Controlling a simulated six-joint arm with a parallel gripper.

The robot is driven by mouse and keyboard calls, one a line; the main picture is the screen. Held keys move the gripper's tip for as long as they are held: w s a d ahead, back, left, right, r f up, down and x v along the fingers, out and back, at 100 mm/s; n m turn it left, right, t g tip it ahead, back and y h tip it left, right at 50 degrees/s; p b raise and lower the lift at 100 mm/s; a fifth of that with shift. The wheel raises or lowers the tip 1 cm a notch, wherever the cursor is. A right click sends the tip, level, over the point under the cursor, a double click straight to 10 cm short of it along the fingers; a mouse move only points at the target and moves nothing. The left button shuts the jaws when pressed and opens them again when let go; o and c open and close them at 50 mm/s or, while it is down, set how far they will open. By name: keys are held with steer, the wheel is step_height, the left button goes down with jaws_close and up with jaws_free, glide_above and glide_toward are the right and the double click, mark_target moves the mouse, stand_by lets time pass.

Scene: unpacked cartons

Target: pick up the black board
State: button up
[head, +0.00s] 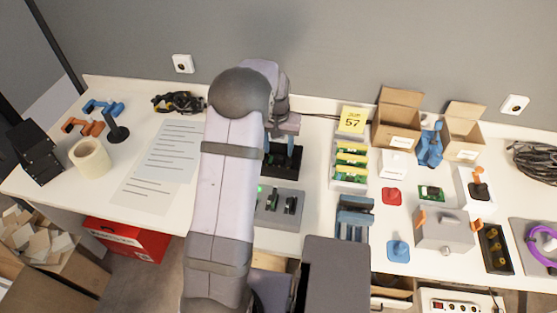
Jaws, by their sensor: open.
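A black block-like thing (287,163) with a green part on it sits on the white table just below my gripper (287,133). My arm hides its left side. In front of it is a grey fixture (292,222) with small black upright pieces and a green light, also partly behind my arm. I cannot tell for sure which of these dark items is the black board. My gripper points down near the black block, with its jaws open. Its fingertips are too small and too hidden to show whether they touch anything.
Open cartons (398,120) are at the back right. Printed sheets (160,165) and a tape roll (90,158) lie left. A blue-grey clamp-like thing (354,217) stands near the front.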

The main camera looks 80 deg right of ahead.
mark_target(279, 157)
steer(key=shift+d+f+p, duration=0.2)
steer(key=shift+f+p, duration=0.15)
steer(key=shift+f, duration=0.75)
steer(key=shift+d+f+p, duration=0.15)
steer(key=shift+f+p, duration=0.15)
steer(key=shift+f, duration=0.8)
steer(key=c, duration=1.2)
